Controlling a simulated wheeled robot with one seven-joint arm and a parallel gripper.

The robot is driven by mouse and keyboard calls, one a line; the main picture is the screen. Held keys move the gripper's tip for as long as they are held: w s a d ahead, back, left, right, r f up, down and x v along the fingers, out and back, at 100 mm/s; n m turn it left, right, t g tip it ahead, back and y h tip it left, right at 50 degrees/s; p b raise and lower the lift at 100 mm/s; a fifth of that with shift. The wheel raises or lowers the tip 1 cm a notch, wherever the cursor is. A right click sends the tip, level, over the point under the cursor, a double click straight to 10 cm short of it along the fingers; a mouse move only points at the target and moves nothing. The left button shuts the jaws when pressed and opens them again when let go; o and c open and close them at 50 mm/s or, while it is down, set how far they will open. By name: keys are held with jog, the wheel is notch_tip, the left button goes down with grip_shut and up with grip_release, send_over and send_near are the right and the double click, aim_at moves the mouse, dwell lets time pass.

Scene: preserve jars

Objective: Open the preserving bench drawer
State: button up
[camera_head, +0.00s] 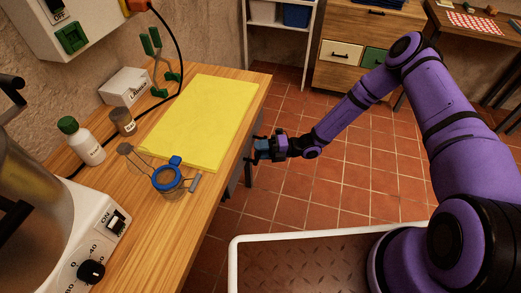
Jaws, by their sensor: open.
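The wooden preserving bench (206,195) runs along the left, seen from above. Below its right edge a dark strip of the front (232,187) shows at a steep angle. I cannot make out the drawer's outline or how far it stands out. My gripper (253,153) is at the bench's right edge, level with or just below the top, and points left toward the front. It is open. Its fingertips are small and dark here, and I cannot tell whether they touch a handle.
On the bench are a yellow board (200,122), a blue-rimmed jar (168,177), a white bottle (82,142), a small brown jar (122,122), a white box (126,87), green tongs (152,45) and a dial appliance (85,245). Tiled floor (335,185) right of the bench is clear.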

grip_shut()
jog(key=shift+d, duration=0.1)
jog(key=s+d, duration=0.4)
jog(key=d, duration=0.6)
jog(key=s+d, duration=0.4)
jog(key=d, duration=0.7)
jog(key=shift+d, duration=0.25)
grip_release()
jog(key=shift+w, duration=0.1)
jog(key=d, duration=1)
jog(key=shift+w+d, duration=0.25)
jog(key=shift+d, duration=0.15)
